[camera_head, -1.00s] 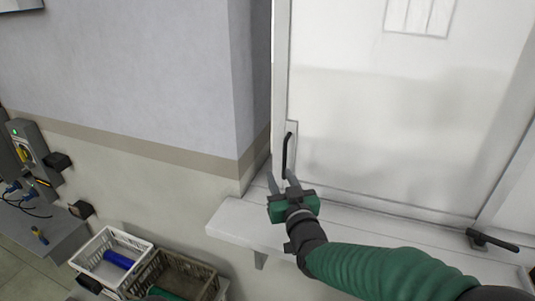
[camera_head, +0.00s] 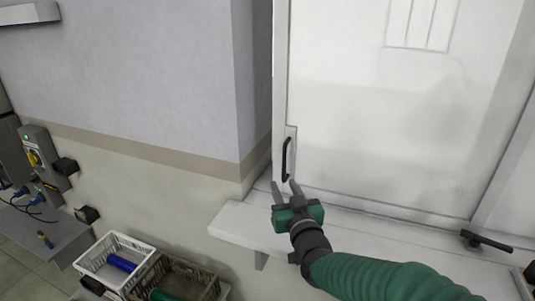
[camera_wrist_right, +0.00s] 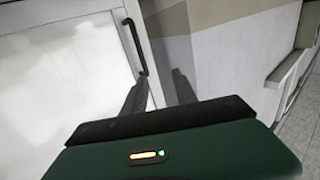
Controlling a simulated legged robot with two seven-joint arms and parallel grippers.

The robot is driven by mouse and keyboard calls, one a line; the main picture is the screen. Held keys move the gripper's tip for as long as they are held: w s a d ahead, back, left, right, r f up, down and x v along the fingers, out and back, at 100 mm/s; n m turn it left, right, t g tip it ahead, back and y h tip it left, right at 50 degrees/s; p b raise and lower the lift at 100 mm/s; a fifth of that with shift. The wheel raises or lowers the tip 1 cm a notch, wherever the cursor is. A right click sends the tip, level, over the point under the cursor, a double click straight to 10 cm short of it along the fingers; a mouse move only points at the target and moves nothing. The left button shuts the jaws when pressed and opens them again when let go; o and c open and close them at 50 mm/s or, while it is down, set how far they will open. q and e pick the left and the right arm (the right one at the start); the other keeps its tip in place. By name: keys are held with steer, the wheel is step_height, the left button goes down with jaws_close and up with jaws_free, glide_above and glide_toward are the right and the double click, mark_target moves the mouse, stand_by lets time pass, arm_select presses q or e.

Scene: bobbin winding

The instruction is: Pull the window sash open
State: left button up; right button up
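The white window sash (camera_head: 385,120) fills the right half of the head view and the left of the right wrist view (camera_wrist_right: 65,90). Its black bar handle (camera_head: 287,158) stands upright near the sash's left edge; it also shows in the right wrist view (camera_wrist_right: 134,46). My right gripper (camera_head: 286,188) is open and empty. Its two fingers point up towards the handle from just below it, apart from it as far as I can see. In the right wrist view the fingers (camera_wrist_right: 158,92) are spread below the handle. My left gripper is out of view.
A white sill (camera_head: 240,225) runs below the sash. A black lever (camera_head: 486,241) sits at the lower right. A white basket (camera_head: 98,262) with a blue spool and a brown crate (camera_head: 195,280) stand at the lower left. A grey switch box (camera_head: 38,155) is on the left.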

steer(key=b+v, duration=0.6)
steer(key=v, duration=1)
steer(key=shift+s, duration=0.3)
steer(key=shift+f, duration=0.1)
